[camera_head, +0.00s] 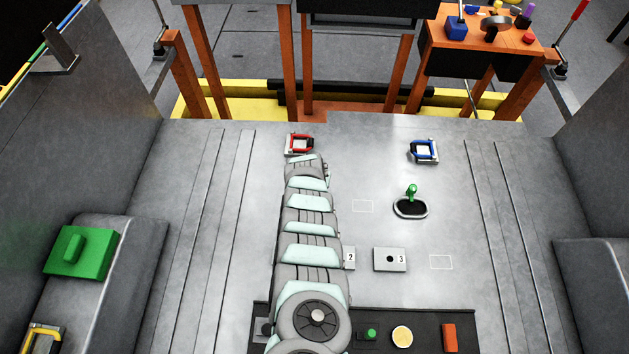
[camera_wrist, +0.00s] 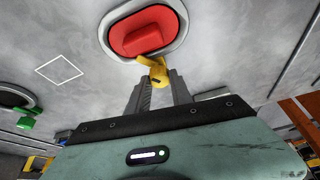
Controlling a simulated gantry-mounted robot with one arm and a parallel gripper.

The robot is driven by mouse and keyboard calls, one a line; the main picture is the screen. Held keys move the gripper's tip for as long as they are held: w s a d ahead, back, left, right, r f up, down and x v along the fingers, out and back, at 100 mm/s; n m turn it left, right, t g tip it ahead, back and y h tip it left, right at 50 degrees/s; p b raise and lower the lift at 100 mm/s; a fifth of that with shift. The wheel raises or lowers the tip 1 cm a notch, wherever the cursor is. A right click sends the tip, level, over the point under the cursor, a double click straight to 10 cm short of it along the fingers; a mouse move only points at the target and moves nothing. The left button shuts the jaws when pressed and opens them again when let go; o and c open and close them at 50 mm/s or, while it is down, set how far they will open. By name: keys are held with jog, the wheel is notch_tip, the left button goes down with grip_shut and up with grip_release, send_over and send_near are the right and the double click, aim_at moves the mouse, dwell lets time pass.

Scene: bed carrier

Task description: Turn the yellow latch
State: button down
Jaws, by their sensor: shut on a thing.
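The yellow latch (camera_wrist: 157,71) shows in the wrist view at the edge of a red plate (camera_wrist: 147,31) set in a pale oval frame. My gripper (camera_wrist: 158,83) is shut on the latch, with one grey finger on each side of it. The fingers hide part of the latch, so its exact angle is hard to tell. In the camera_head view my arm covers the latch, the red plate and my gripper.
A green lever (camera_head: 411,192) stands on a black oval plate to the right. A red bracket (camera_head: 299,143) and a blue bracket (camera_head: 424,150) are on the bed's far part. Grey walls rise at both sides.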

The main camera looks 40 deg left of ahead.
jog(key=shift+w+d+n+y+b, duration=0.1)
jog(key=shift+n+y+b, duration=0.3)
jog(key=shift+n, duration=0.5)
jog(key=n+b, duration=0.1)
jog(key=n+g+b, duration=0.1)
jog(key=n+b, duration=0.1)
jog(key=shift+w+d+f+y, duration=0.1)
jog(key=shift+f+y, duration=0.2)
jog(key=shift+y, duration=0.1)
jog(key=n+g+b, duration=0.1)
jog(key=n+b, duration=0.2)
jog(key=b, duration=0.1)
jog(key=shift+r+n+g+y+b, duration=0.1)
jog(key=shift+n+g+y+b, duration=0.25)
jog(key=shift+n+b, duration=0.2)
jog(key=shift+r, duration=0.1)
jog(key=c, duration=1.1)
grip_release()
jog(key=shift+c, duration=0.2)
